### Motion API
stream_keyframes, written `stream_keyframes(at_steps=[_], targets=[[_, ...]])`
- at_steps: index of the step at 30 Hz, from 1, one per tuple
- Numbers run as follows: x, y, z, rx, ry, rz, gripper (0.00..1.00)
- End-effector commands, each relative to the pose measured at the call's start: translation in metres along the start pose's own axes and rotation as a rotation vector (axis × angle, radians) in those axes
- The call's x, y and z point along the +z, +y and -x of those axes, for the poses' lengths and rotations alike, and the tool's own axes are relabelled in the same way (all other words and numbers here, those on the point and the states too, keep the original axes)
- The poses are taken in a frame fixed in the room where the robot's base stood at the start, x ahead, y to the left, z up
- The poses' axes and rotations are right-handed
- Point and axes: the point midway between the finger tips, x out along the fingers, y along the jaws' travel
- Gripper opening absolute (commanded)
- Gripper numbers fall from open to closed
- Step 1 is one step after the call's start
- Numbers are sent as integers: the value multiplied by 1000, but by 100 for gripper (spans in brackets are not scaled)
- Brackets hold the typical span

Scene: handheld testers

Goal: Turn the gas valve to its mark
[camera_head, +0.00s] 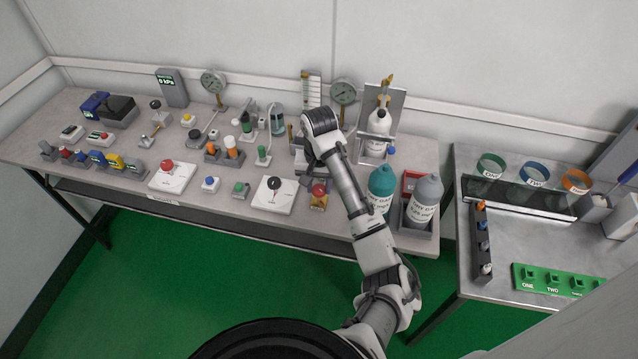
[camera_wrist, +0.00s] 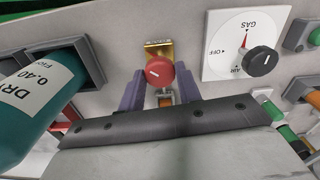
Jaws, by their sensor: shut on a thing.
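A red round knob (camera_wrist: 160,72) with a small white line on its face stands on a brass-yellow base (camera_wrist: 158,49) in the wrist view. I take it as the gas valve; it also shows near the table's front edge in the head view (camera_head: 319,189). My gripper (camera_wrist: 160,84) has its two purple fingers on either side of the knob, shut on it. Beside it is a white plate (camera_wrist: 222,62) lettered GAS, OFF and AIR, with a black knob (camera_wrist: 262,61) and a red pointer toward GAS. The brass base's mark is not clear.
A teal bottle (camera_head: 381,187) and a grey bottle (camera_head: 424,198) stand close to the right of my arm. The black-knob plate (camera_head: 275,195) lies close on the left. Several switches and testers crowd the table (camera_head: 125,183) farther left.

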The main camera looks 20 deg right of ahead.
Motion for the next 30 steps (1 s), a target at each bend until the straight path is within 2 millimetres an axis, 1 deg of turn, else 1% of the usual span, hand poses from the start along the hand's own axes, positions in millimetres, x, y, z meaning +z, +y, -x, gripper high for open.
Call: stream_keyframes(at_steps=[6,12,28,29,30], targets=[[1,0,-1,1,-4,-120,11],[1,0,-1,1,-4,-182,11],[1,0,-1,1,-4,-204,11],[1,0,-1,1,-4,-204,35],[1,0,-1,1,-4,-204,40]])
